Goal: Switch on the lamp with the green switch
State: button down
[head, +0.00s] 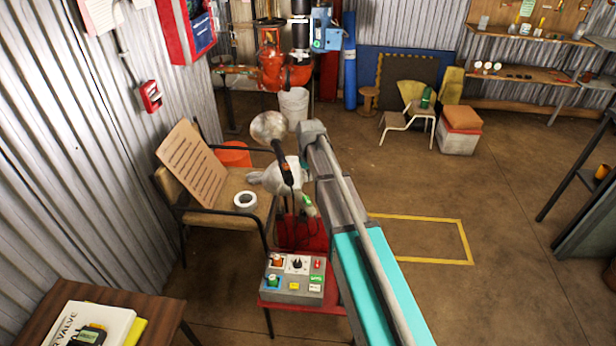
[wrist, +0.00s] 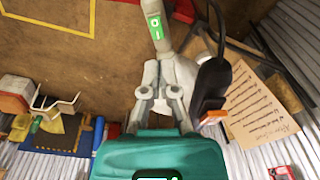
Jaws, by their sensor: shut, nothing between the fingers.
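The green switch (wrist: 154,25), marked 0 and I, sits on a pale grey handle-like body at the top of the wrist view. A small green part (head: 309,205) in the head view looks like the same switch, above the red stool. A lamp with a round metallic shade (head: 268,126) stands behind it. My gripper (wrist: 160,88) is shut and empty, pointing towards the switch body. I cannot tell whether it touches it. A whitish shape lies around the fingertips. In the head view my arm hides part of this area.
A grey control box (head: 293,280) with several buttons and knobs rests on the red stool. A black and orange tool with a cable (wrist: 210,105) is close beside my gripper. Open floor lies to the right.

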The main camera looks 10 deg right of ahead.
aim_at(306, 198)
jog(key=shift+w+d+r+n+t+y+p, duration=0.15)
jog(key=shift+w+d+r+n+t+p, duration=0.1)
jog(key=shift+w+n, duration=0.25)
jog(key=shift+w+d+r+n+t+y+p, duration=0.15)
jog(key=shift+w+r+n+t, duration=0.15)
jog(key=shift+n, duration=0.4)
jog(key=shift+f, duration=0.2)
jog(key=f+b, duration=0.4)
jog(key=w+f+b, duration=0.1)
jog(key=f+b, duration=0.4)
jog(key=w+a+f+b, duration=0.1)
jog(key=f+b, duration=0.3)
jog(key=shift+w+f+b, duration=0.25)
jog(key=shift+b, duration=0.15)
dwell(0.6)
